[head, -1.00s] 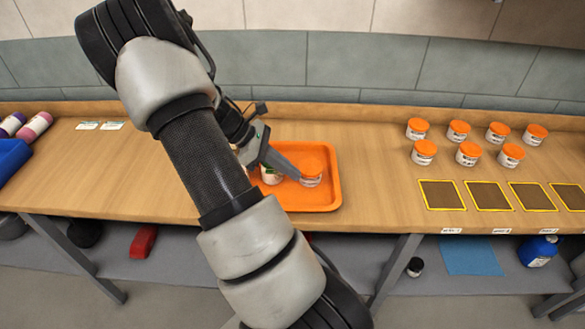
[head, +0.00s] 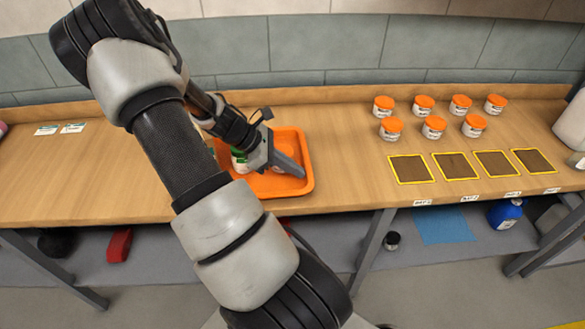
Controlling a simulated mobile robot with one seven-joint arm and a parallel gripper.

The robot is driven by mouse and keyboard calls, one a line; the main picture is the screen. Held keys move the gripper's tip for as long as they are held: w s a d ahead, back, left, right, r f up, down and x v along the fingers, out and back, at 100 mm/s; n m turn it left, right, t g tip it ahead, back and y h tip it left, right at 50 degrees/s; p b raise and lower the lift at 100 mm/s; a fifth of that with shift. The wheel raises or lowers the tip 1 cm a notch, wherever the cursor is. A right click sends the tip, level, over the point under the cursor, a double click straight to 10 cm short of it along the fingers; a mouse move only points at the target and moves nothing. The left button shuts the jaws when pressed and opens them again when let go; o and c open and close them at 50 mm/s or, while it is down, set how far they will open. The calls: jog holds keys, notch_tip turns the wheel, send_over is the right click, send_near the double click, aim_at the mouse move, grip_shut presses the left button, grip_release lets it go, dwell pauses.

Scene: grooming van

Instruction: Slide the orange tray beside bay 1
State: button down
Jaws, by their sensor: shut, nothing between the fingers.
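The orange tray (head: 300,144) lies on the wooden counter, left of bay 1 with a strip of bare wood between them. Bay 1 (head: 410,169) is the leftmost of the dark, yellow-edged squares at the counter's front. My gripper (head: 302,174) is shut and empty, its fingertips pointing down over the tray's right front part. I cannot tell whether they touch the tray. A white and green container (head: 239,160) shows in the tray behind my gripper, partly hidden. My arm covers the tray's left side.
Several white jars with orange lids, such as one near bay 1 (head: 390,129), stand in two rows behind the bays. A tiled wall closes the back. A blue bottle (head: 506,213) stands below.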

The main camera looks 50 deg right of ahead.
jog(key=s+d, duration=0.4)
jog(key=s, duration=0.1)
jog(key=s+d, duration=0.5)
jog(key=s, duration=0.1)
jog(key=s+d, duration=0.4)
jog(key=s, duration=0.1)
jog(key=shift+s+d, duration=0.3)
jog(key=shift+s, duration=0.05)
jog(key=shift+w, duration=0.1)
jog(key=v, duration=1.7)
jog(key=shift+a+r+p, duration=0.15)
jog(key=shift+a+p, duration=0.05)
jog(key=shift+p, duration=0.25)
